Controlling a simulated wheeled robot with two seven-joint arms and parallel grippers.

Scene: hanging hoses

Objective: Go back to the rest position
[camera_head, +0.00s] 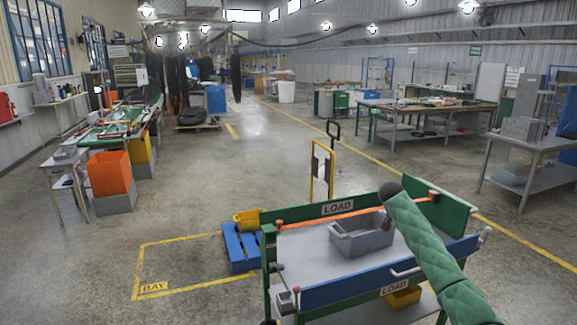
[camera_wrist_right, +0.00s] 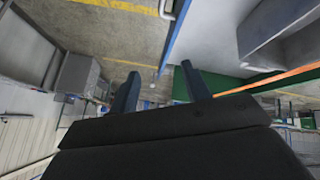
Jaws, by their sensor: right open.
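My right arm, in a green quilted sleeve, comes in from the lower right of the head view and ends in a dark rounded tip over the cart. My left gripper is out of view. The cart (camera_head: 300,245) has green ends, a blue front rail and LOAD labels. A grey bin (camera_head: 362,240) stands on its pale top, and an orange hose or strip (camera_head: 345,213) runs along its back.
Dark hoses (camera_head: 174,85) hang at the back left. Workbenches line both sides. The floor at centre left is clear.

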